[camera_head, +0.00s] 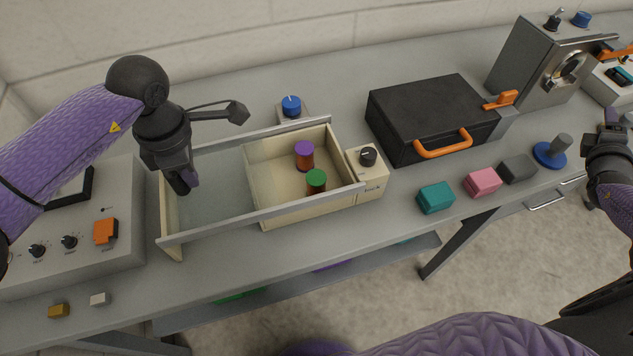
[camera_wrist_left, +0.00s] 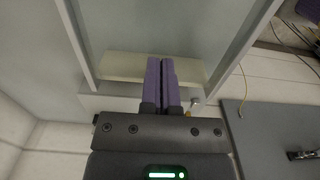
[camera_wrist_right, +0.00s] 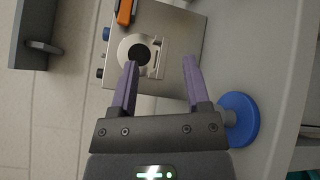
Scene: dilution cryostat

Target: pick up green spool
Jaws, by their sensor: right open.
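The green spool (camera_head: 316,181), with a green top and a reddish-brown body, stands upright in the cream compartment of the open drawer box (camera_head: 274,207). A purple-topped spool (camera_head: 304,156) stands just behind it. My left gripper (camera_head: 188,188) hangs over the grey left part of the drawer box, well left of the spools. In the left wrist view its fingers (camera_wrist_left: 161,82) are together with nothing seen between them. My right gripper (camera_wrist_right: 158,65) is open and empty, near the blue round base (camera_wrist_right: 238,118); it shows at the right edge of the head view, far from the spools.
A black case (camera_head: 430,110) with orange handles stands right of the drawer box. Teal (camera_head: 435,197), pink (camera_head: 482,182) and dark blocks (camera_head: 517,168) line the bench's front. A blue knob (camera_head: 291,106) is behind the box. A grey control unit (camera_head: 75,240) stands left.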

